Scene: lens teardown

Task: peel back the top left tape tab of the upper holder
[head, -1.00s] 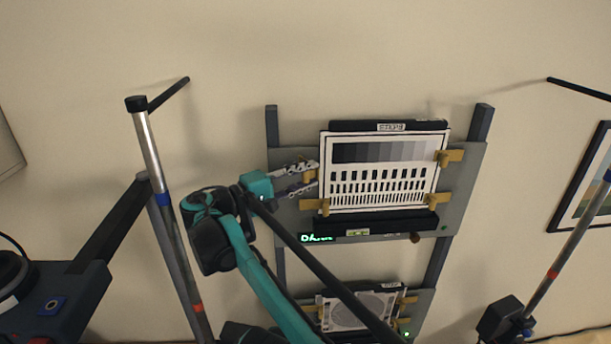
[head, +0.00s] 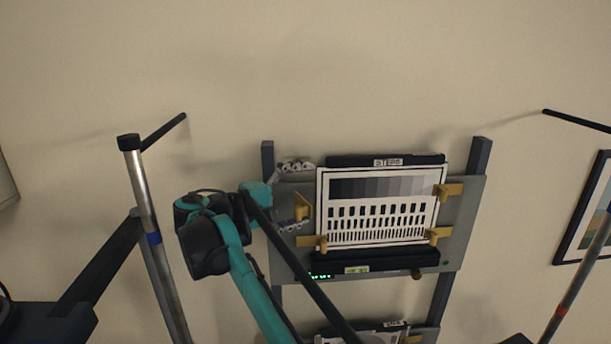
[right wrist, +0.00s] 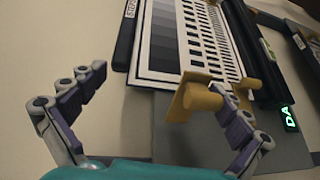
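The upper holder (head: 460,225) is a grey plate on two dark posts, bearing a black-and-white test chart (head: 375,212). Its top left tape tab (head: 302,206), mustard yellow, is bent up beside the chart's left edge. In the right wrist view the tab (right wrist: 197,98) stands curled away from the chart face. The other tabs, top right (head: 448,190), bottom right (head: 438,236) and bottom left (head: 311,242), lie across the chart's edges. My right gripper (head: 294,196) is open, fingers above and below the tab; its fingers are spread wide in the wrist view (right wrist: 160,105). My left gripper is out of view.
A lower holder's panel (head: 365,337) is cut off at the bottom. Metal poles stand at left (head: 152,220) and right (head: 580,275). A framed picture (head: 590,215) hangs at right.

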